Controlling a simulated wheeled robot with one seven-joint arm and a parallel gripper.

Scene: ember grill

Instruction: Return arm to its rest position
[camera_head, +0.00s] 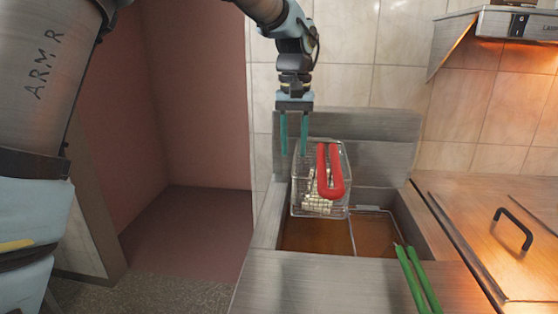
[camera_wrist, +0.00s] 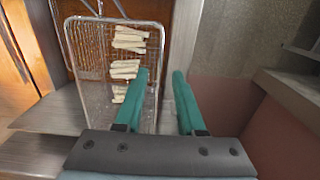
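My gripper (camera_head: 293,135) hangs pointing down in the head view, with its two teal fingers spread apart and nothing between them. In the wrist view the fingers (camera_wrist: 163,100) are also apart and empty. A wire basket with a red handle (camera_head: 330,175) is at the fryer, just right of and below the fingers. Several pale sticks of food (camera_head: 318,193) lie in the basket. The wrist view shows the basket (camera_wrist: 90,60) and its food close beside the fingers; I cannot tell whether they touch.
The fryer (camera_head: 262,275) holds brown oil, and green handles (camera_head: 415,275) stick out at its front right. A metal counter with a lid and black handle (camera_head: 512,228) is at the right. A hood (camera_head: 515,22) hangs above. Open floor (camera_head: 165,290) lies to the left.

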